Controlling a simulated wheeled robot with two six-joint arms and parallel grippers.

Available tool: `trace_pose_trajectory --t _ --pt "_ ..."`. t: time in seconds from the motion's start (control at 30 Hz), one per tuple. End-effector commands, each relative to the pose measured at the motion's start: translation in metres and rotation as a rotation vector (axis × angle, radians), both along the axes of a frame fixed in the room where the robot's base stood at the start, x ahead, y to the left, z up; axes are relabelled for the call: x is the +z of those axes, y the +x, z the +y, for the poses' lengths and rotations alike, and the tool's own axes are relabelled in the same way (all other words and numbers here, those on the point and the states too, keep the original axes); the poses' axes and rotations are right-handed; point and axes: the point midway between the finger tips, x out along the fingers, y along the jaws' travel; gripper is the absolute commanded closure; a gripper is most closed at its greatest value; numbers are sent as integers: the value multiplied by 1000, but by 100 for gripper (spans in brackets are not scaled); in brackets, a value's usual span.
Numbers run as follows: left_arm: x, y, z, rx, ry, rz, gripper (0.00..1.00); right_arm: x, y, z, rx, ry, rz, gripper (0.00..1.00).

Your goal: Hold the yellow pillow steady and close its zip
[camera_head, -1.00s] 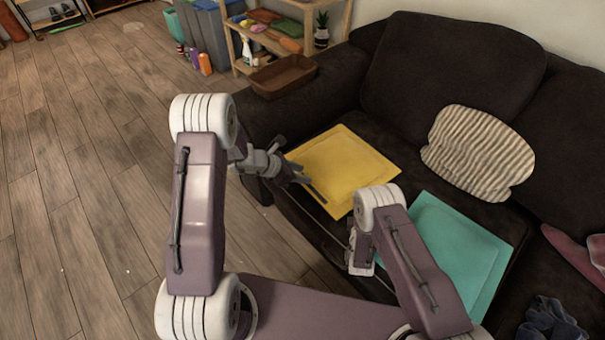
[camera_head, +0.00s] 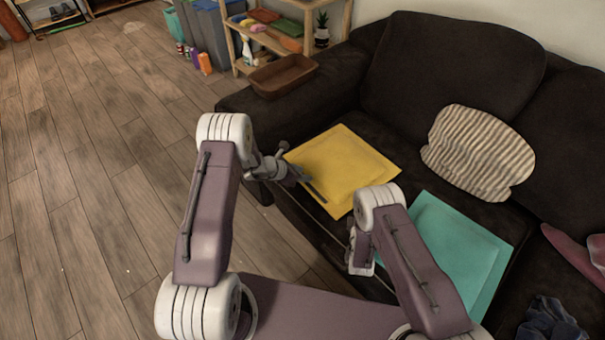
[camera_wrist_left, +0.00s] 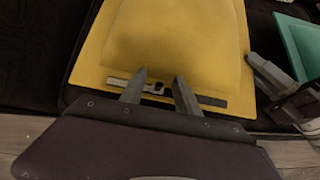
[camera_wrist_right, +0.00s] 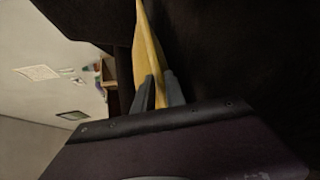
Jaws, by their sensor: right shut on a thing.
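The yellow pillow (camera_head: 345,165) lies flat on the sofa seat, near its front edge. In the left wrist view a zip strip (camera_wrist_left: 212,101) runs along the pillow's near edge, lighter at the left and dark at the right. A small zip slider (camera_wrist_left: 154,87) sits left of the strip's middle. My left gripper (camera_wrist_left: 160,74) is open, with one finger on each side of the slider; contact is unclear. It also shows in the head view (camera_head: 312,187). My right gripper (camera_wrist_right: 160,82) is shut on the pillow's edge, at its right side in the left wrist view.
A teal pillow (camera_head: 455,250) lies to the right on the dark sofa (camera_head: 400,130). A striped cushion (camera_head: 478,152) leans on the backrest. Wooden floor (camera_head: 90,200) is open to the left.

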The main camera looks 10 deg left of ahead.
Motion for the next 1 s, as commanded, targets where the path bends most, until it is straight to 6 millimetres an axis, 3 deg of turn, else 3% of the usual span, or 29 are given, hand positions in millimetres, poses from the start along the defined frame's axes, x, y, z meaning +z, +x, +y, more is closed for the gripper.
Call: trace_pose_trajectory --t 0.3,0.43,0.47,1.0 --pt "-3 3 -2 1 0 0 62 -1 -1 0 0 -1 5 100" --pt "-3 3 -2 1 0 0 98 -1 -1 0 0 -1 5 100" --pt "-3 3 -2 1 0 0 100 -1 -1 0 0 -1 5 100" --pt "-3 3 -2 1 0 0 100 -1 -1 0 -1 -1 5 100"
